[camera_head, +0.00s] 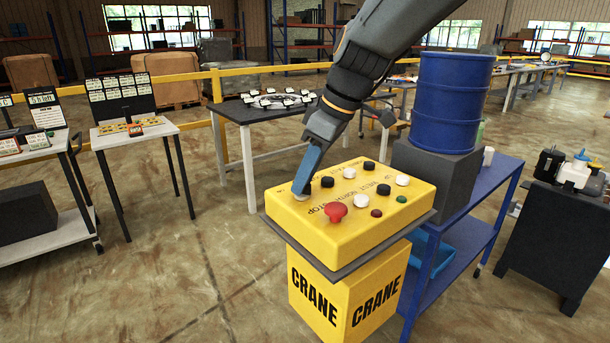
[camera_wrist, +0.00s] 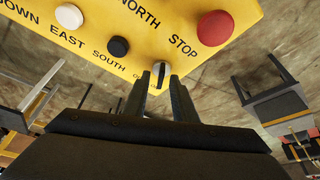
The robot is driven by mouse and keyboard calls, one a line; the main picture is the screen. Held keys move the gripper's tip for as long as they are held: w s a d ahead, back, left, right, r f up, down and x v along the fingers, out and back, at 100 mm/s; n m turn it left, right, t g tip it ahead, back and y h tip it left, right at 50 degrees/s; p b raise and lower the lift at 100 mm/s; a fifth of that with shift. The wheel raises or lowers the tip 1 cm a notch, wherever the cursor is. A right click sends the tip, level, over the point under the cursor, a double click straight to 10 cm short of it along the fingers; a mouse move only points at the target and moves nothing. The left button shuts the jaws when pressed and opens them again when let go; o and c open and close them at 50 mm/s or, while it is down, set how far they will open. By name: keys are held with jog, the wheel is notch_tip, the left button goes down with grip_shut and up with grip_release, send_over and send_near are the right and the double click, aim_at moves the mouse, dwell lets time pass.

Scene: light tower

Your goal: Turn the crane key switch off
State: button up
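The yellow crane control box (camera_head: 350,225) has several push buttons and a red emergency knob (camera_head: 335,211). The key switch (camera_wrist: 160,72), a pale round dial with a dark upright handle, is near the box edge beside the STOP lettering. My gripper (camera_head: 301,187) points down at that corner of the box and partly hides the switch in the head view. In the wrist view my two fingertips (camera_wrist: 160,84) are a little apart, one on each side of the switch handle. I cannot tell whether they press on it. Part of the lettering beside it is hidden.
The black button (camera_wrist: 119,46) and white button (camera_wrist: 69,16) lie left of the switch; the red knob (camera_wrist: 215,27) is to its right. A blue drum (camera_head: 450,100) stands close behind the box. A dark table (camera_head: 265,108) is behind my gripper.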

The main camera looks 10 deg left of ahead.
jog(key=shift+r, duration=0.1)
jog(key=v, duration=0.7)
jog(key=shift+d+r+b, duration=0.2)
jog(key=shift+r+b, duration=0.05)
jog(key=shift+b, duration=0.15)
